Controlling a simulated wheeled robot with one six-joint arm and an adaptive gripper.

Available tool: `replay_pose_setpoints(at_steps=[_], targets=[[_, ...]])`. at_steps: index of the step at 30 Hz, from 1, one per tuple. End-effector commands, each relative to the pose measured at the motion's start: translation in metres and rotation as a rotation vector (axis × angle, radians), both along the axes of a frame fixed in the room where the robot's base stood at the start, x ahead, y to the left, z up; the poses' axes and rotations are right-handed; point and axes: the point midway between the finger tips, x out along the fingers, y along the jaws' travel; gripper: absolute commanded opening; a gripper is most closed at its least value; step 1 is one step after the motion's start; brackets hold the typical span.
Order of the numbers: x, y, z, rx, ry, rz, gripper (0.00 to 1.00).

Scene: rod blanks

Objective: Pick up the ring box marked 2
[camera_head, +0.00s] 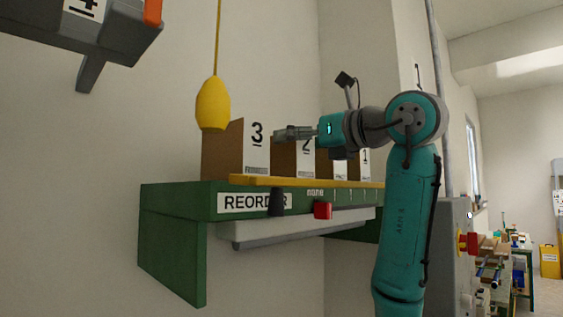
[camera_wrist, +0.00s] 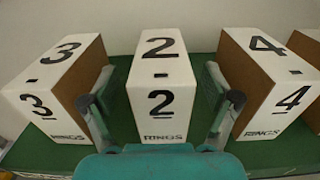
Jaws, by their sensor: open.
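The ring box marked 2 (camera_wrist: 159,84) is white with black digits on its top and front and stands upright in the middle of the wrist view. In the head view, its front (camera_head: 306,165) shows below and behind my gripper (camera_head: 292,134). In the wrist view, my gripper (camera_wrist: 160,82) is open. One finger is at the gap on each side of the box marked 2. I cannot tell whether either finger touches a box. Nothing is held.
Box 3 (camera_wrist: 60,83) stands left of box 2, and box 4 (camera_wrist: 270,80) stands right, both close. They share a green shelf (camera_head: 165,205) with a yellow front rail (camera_head: 270,181). A yellow pendant (camera_head: 212,104) hangs before box 3. A grey unit (camera_head: 90,35) is upper left.

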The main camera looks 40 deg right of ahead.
Motion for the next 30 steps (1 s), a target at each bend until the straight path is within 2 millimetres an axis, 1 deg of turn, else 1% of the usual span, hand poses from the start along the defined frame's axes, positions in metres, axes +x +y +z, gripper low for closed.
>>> replay_pose_setpoints(at_steps=[1,3,6,9,15,16,17,18,20,21,23,24,30], targets=[[0.008,0.000,0.001,0.001,0.001,0.002,0.88],[0.018,0.000,0.001,0.002,0.002,0.003,0.88],[0.028,0.000,0.001,0.001,0.001,0.002,0.88],[0.033,0.000,0.001,0.001,0.000,0.000,0.88],[0.034,0.000,0.001,0.000,0.000,-0.001,0.88],[0.034,0.000,0.001,0.000,0.000,0.000,0.85],[0.034,0.000,0.001,0.000,0.000,0.000,0.78],[0.033,0.000,0.001,0.000,0.000,0.000,0.68],[0.033,0.000,0.001,0.000,0.000,0.000,0.53],[0.033,0.000,0.001,0.000,0.000,0.000,0.42],[0.033,0.000,0.001,0.000,0.000,0.000,0.28],[0.033,0.000,0.001,0.000,0.000,0.000,0.24],[0.033,0.000,0.001,0.000,0.000,0.000,0.22]])
